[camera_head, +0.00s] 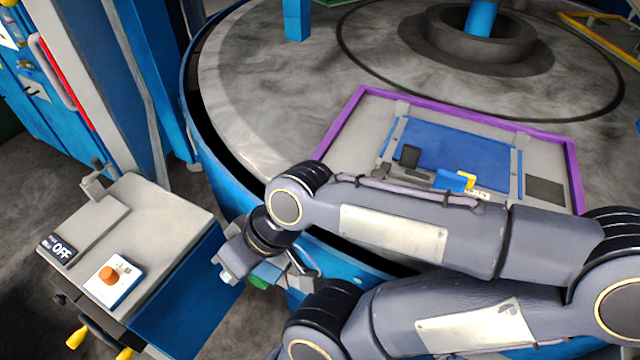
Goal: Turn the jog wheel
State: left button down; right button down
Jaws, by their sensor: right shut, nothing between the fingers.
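A dark wheel with yellow handles (77,338), which looks like the jog wheel, is at the bottom left. It sits on the front of the grey control box (172,213), and the lower picture edge cuts it off. My right gripper (229,275) is right of the box, hanging by its blue side. It is shut and empty, clearly apart from the wheel. My wrist hides part of the gripper. My left gripper is not in view.
The box top carries an orange button (109,275) on a white plate and an OFF sign (58,248). A large round table (262,130) fills the back, bearing a purple-framed panel (345,112). Blue cabinets (40,110) stand at the left.

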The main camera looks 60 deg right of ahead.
aim_at(76, 339)
jog(key=z, duration=3.5)
jog(key=u, duration=3.05)
jog(key=k+j+u, duration=0.1)
jog(key=j+u, duration=0.8)
jog(key=j, duration=0.25)
